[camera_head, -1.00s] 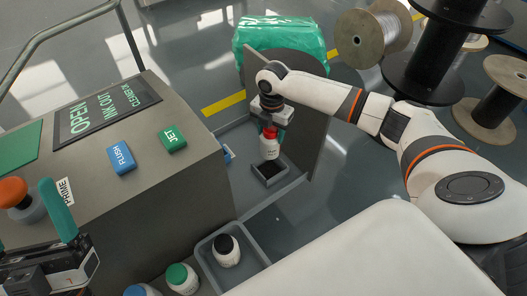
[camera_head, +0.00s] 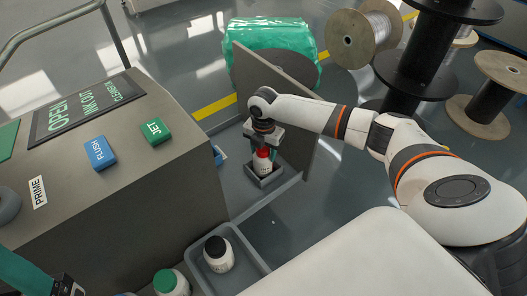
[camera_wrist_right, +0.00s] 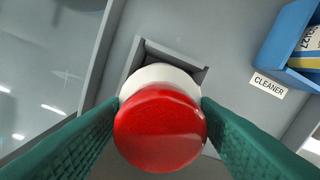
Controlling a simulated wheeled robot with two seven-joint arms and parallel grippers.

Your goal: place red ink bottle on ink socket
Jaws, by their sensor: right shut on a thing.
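The red ink bottle, white with a red cap (camera_head: 263,153), is upright at the square grey ink socket (camera_head: 266,181). The socket's near wall hides the bottle's base, so I cannot tell whether it touches the floor of the socket. My right gripper (camera_head: 266,150) comes from above and is shut on the red cap. In the right wrist view the red cap (camera_wrist_right: 160,130) sits between the two green fingers, with the white body and the socket wall (camera_wrist_right: 172,52) behind it. My left gripper (camera_head: 45,280) is partly cut off at the bottom left.
A grey machine (camera_head: 130,190) with buttons stands left of the socket. A grey tray (camera_head: 252,262) holds a black-capped bottle (camera_head: 218,254); a green-capped bottle (camera_head: 168,283) stands beside it. An upright grey panel (camera_head: 290,90) stands close behind the socket. A CLEANER label (camera_wrist_right: 269,87) shows beside the socket.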

